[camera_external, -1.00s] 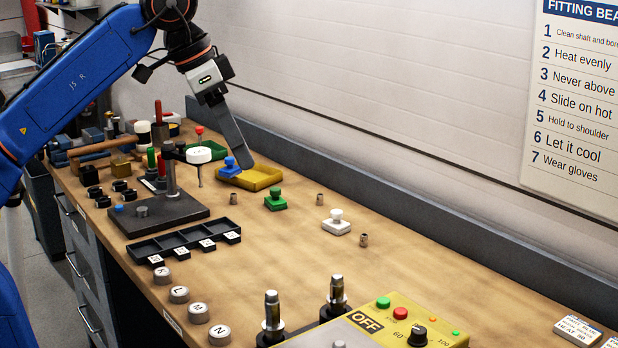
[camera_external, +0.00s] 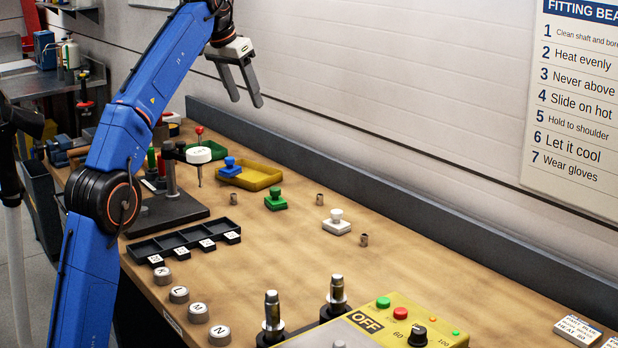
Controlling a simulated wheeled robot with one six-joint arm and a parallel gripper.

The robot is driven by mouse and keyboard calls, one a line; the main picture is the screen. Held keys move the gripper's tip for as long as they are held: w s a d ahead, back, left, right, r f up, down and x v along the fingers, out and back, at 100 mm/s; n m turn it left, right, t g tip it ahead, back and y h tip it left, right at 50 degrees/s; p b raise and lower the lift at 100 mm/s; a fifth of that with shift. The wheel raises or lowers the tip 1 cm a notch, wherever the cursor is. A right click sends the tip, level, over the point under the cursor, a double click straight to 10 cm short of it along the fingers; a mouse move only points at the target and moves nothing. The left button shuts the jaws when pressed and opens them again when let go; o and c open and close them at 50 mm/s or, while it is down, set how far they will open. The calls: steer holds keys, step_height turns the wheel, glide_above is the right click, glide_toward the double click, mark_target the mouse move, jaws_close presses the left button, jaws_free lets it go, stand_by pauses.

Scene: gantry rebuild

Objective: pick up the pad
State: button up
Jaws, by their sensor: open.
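Three knobbed blocks that could be the pad stand on the bench: a blue one (camera_external: 230,168) at the left end of the yellow tray, a green one (camera_external: 276,201) on the bare wood, and a white one (camera_external: 337,224) farther right. I cannot tell from the picture which one is meant. My gripper (camera_external: 247,103) is raised well above the bench, in front of the wall. Its two fingers are apart and point down, with nothing between them. It is clear of all three blocks.
The yellow tray (camera_external: 264,179) has a green tray (camera_external: 212,150) behind it. A dark stand with a white disc (camera_external: 199,155) is left of the blocks. Small metal bushings (camera_external: 364,240) stand around them. A yellow control box (camera_external: 400,328) is at the front right.

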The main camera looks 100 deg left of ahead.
steer(key=n, duration=0.2)
glide_toward(226, 159)
steer(key=shift+g, duration=0.4)
steer(key=shift+w+x, duration=0.2)
steer(key=shift+x, duration=2.65)
steer(key=shift+w+x, duration=0.15)
steer(key=shift+x, duration=2.75)
steer(key=shift+c, duration=0.7)
steer(key=shift+r, duration=0.1)
steer(key=c, duration=1.1)
steer(key=shift+r, duration=0.1)
